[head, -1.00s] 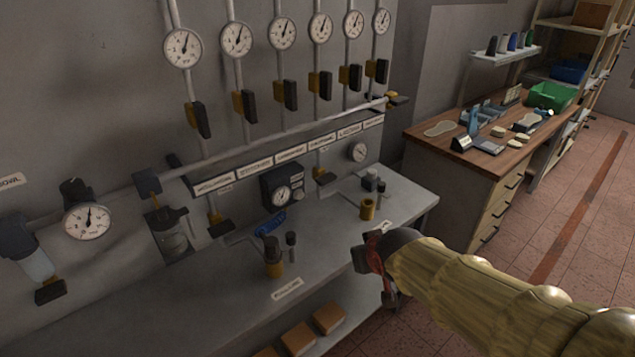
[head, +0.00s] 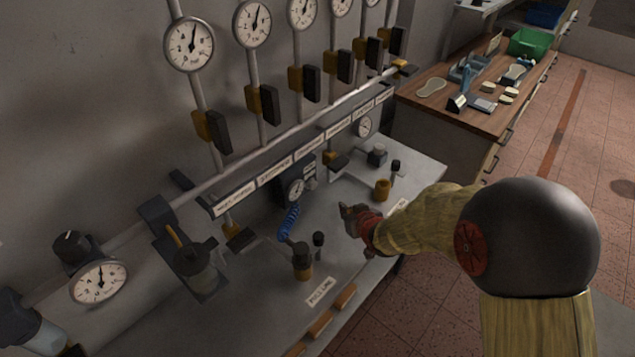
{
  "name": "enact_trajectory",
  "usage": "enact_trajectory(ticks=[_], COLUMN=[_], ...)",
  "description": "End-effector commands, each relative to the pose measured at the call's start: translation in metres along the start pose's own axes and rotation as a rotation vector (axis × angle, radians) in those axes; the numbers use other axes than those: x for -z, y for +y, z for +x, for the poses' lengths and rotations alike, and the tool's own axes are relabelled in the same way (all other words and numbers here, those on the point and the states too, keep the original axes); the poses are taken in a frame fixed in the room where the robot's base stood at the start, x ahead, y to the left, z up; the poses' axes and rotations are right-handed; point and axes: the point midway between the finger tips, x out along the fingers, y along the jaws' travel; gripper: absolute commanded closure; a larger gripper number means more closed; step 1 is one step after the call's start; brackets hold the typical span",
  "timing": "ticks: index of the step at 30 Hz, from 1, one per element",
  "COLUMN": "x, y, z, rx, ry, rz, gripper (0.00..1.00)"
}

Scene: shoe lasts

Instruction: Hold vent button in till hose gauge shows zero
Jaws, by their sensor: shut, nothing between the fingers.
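A small dial gauge (head: 295,190) sits on a dark box against the wall at the back of the grey bench (head: 335,262). A short dark post (head: 318,239) stands beside that fitting. I cannot tell which part is the vent button, and the small dial is too small to read. My gripper (head: 348,216) is shut and empty above the bench, to the right of the hose and fitting, apart from both.
Another brass fitting (head: 382,190) stands behind and right of my gripper. A second small gauge (head: 363,126) is on the wall. A labelled rail (head: 290,165) and several valves with large gauges line the wall. A wooden workbench (head: 430,110) stands at the right.

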Motion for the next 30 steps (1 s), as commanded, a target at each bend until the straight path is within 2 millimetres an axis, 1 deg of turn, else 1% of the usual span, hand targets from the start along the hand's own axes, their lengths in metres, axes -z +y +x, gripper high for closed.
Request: enact_trajectory(ticks=[6,10,24,30], x=[0.001,0.004,0.032,0.041], y=[0.000,-0.004,-0.034,-0.042], z=[0.001,0.006,0.048,0.058], rx=[-0.001,-0.001,0.000,0.000], ry=[0.000,0.001,0.001,0.000], rz=[0.000,-0.001,-0.001,-0.001], gripper=[1.00,1.00,1.00,1.00])
